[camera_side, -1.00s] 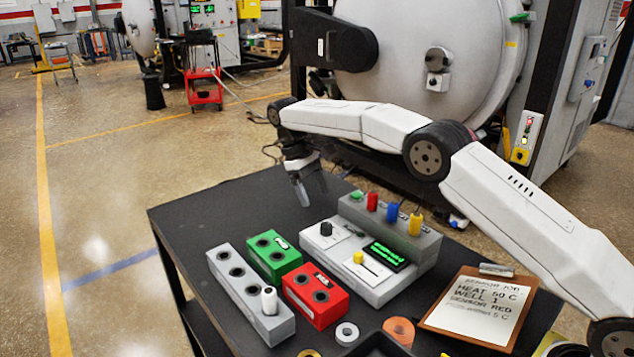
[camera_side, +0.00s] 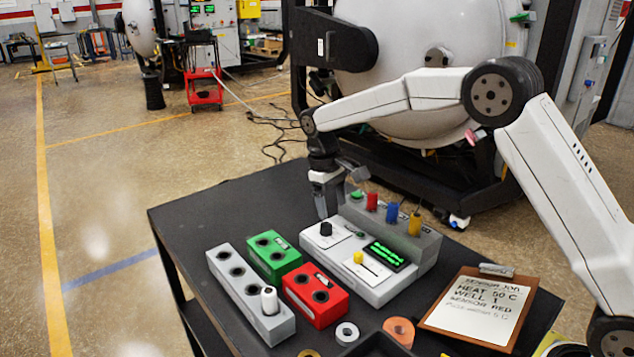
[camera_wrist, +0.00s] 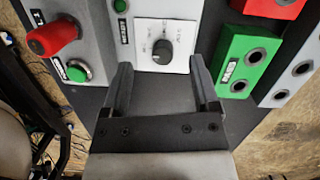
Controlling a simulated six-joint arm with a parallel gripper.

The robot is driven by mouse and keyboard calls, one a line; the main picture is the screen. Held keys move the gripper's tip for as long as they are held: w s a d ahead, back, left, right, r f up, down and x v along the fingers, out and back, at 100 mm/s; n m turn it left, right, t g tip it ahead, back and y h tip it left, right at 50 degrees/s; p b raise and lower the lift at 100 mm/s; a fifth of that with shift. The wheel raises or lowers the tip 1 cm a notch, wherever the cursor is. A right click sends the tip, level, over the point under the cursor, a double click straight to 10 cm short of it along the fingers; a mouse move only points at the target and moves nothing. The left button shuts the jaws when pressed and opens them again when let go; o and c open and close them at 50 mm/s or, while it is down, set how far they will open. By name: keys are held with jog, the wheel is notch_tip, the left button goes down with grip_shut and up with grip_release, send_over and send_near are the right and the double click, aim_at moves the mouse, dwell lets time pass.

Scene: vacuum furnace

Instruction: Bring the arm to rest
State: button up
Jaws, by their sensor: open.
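My gripper (camera_side: 329,202) is above the back of the black table, behind the grey control box (camera_side: 372,290). In the wrist view my gripper (camera_wrist: 161,70) has its two fingers apart with nothing between them. The box's black knob (camera_wrist: 160,51) lies beyond the fingertips in that view. The fingers point down in the side view. I cannot tell exactly how high the fingertips are above the table or whether they touch the box.
The green block (camera_side: 273,257), red block (camera_side: 315,295) and grey rack (camera_side: 240,285) with a white cylinder (camera_side: 269,301) stand at the front left. Red, blue and yellow plugs (camera_side: 392,212) stand on the box's rear. A clipboard (camera_side: 478,308) lies right. The table's back left is clear.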

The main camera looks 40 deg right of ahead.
jog(key=s+f+t, duration=0.1)
jog(key=s, duration=0.7)
jog(key=s+d+f+m+t, duration=0.1)
jog(key=s+f+t, duration=0.1)
jog(key=s, duration=0.5)
jog(key=s+f+t, duration=0.1)
jog(key=s+f, duration=0.1)
jog(key=s, duration=0.6)
jog(key=shift+s+d+f+m+y, duration=0.2)
jog(key=shift+s+f+m+y, duration=0.05)
jog(key=shift+s+m+y, duration=0.15)
